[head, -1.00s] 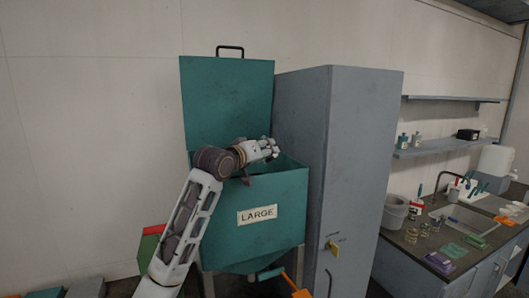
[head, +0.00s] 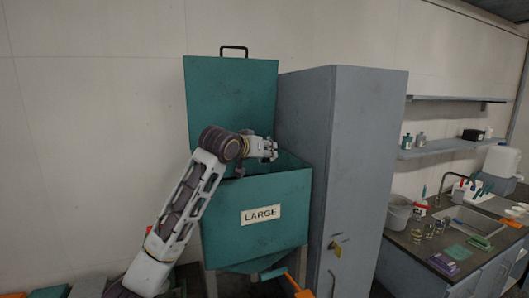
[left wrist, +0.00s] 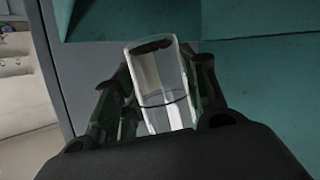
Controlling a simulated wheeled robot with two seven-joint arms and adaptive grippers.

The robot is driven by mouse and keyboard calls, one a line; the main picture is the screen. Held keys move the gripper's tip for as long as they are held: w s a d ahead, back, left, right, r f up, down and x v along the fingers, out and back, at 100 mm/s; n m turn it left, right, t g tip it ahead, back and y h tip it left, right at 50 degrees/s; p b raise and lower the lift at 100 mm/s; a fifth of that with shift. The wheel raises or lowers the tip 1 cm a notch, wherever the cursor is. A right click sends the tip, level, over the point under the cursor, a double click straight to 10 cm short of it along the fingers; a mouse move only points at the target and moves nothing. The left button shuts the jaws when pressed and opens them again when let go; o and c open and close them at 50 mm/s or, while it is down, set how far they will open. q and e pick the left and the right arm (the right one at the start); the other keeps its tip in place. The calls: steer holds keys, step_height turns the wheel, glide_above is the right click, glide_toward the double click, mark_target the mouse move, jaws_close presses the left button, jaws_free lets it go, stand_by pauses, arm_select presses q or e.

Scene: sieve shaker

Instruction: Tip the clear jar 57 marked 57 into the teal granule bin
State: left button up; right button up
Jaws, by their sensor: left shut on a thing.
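The teal granule bin (head: 225,215), with a "LARGE" label on its front, stands with its lid (head: 232,95) open upright behind it. My left gripper (head: 268,150) is above the bin's opening, towards its right side. In the left wrist view, the left gripper (left wrist: 163,75) is shut on clear jar 57 (left wrist: 158,100), a see-through vessel with a dark line around it and a dark patch at its far end. The marking 57 cannot be read. In the head view the jar is too small to make out clearly. My right gripper is not in view.
A tall grey cabinet (head: 345,170) stands close against the bin's right side. An orange-tipped handle (head: 296,284) sticks out under the bin. Further right, a counter with a sink (head: 470,220) holds several small jars and a grey bucket (head: 398,212).

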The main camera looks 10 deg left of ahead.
arm_select(q)
steer(key=shift+s+a+r+m+g+y, duration=0.1)
steer(key=shift+a+r+m+g+y, duration=0.3)
steer(key=shift+m+y, duration=0.15)
steer(key=shift+m, duration=0.25)
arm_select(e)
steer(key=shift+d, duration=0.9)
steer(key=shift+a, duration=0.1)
